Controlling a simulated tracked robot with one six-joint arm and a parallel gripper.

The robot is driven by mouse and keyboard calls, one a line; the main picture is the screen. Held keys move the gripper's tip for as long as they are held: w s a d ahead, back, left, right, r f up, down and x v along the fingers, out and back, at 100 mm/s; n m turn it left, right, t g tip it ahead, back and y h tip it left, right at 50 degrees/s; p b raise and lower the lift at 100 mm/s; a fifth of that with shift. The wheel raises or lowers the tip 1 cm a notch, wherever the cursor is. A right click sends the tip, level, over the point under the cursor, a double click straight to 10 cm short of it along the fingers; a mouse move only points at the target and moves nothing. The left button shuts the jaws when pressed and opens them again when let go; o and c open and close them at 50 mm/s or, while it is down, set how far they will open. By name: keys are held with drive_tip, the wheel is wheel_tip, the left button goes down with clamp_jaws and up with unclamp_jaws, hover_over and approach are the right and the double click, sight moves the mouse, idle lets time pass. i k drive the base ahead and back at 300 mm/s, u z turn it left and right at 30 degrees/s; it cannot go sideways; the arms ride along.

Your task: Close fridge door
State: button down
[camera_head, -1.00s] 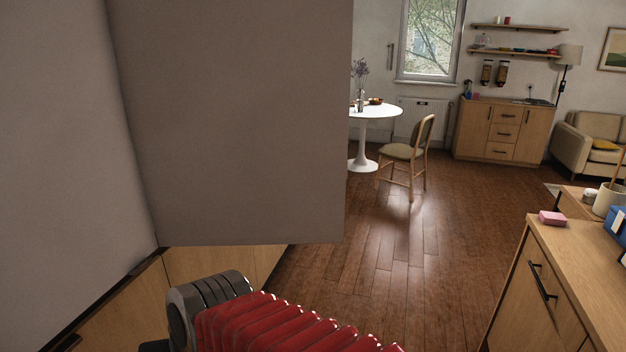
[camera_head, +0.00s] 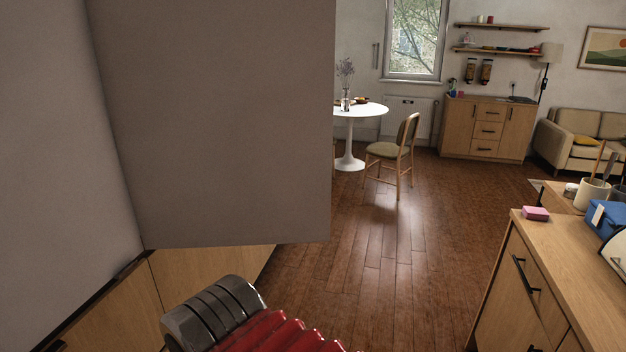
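The fridge door (camera_head: 215,125) appears as the large plain grey panel filling the upper left middle. It stands open, jutting out at an angle from the pale grey surface (camera_head: 50,150) at the far left. Its right and lower edges are in sight; its top is cut off. Part of my arm, dark grey and red and ribbed, shows at the bottom, below the door's lower edge. I cannot tell whether it touches the door. My gripper is not in view.
Wooden cabinet fronts (camera_head: 200,280) are below the door. A wooden counter (camera_head: 570,250) with a pink sponge (camera_head: 536,213) and a blue box (camera_head: 605,215) stands at right. Open wooden floor (camera_head: 390,255) lies between. A chair (camera_head: 395,155) and white round table (camera_head: 370,110) are farther back.

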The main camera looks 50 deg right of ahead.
sight(221, 112)
drive_tip(key=u, duration=0.05)
drive_tip(key=k, duration=0.5)
drive_tip(key=z, duration=1)
drive_tip(key=i, duration=1.15)
drive_tip(key=u, duration=1.3)
